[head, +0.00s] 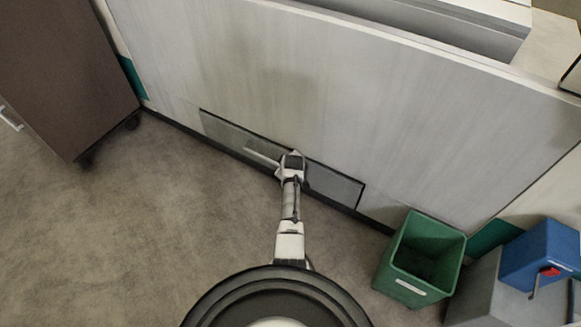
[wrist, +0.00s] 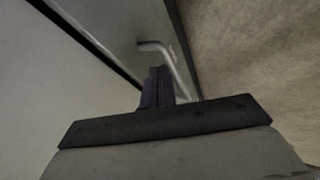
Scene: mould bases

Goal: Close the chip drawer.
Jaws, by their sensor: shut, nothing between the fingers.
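The chip drawer (head: 332,182) is a long grey front set low in the pale cabinet panel, with a light bar handle (head: 262,156) left of its middle. The drawer front looks about level with the panel; a small gap cannot be told from here. My gripper (head: 292,158) is shut and empty, at the drawer front just right of the handle. In the wrist view, the shut fingers (wrist: 158,88) point at the grey drawer front (wrist: 118,22), beside the curved metal handle (wrist: 172,60). Whether the fingertips touch the front or handle is unclear.
A green bin (head: 420,258) stands on the floor right of the drawer, beside a grey box with a blue container (head: 540,255). A dark brown wheeled cabinet (head: 65,75) stands at the left. The carpet (head: 140,220) left of my arm is clear.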

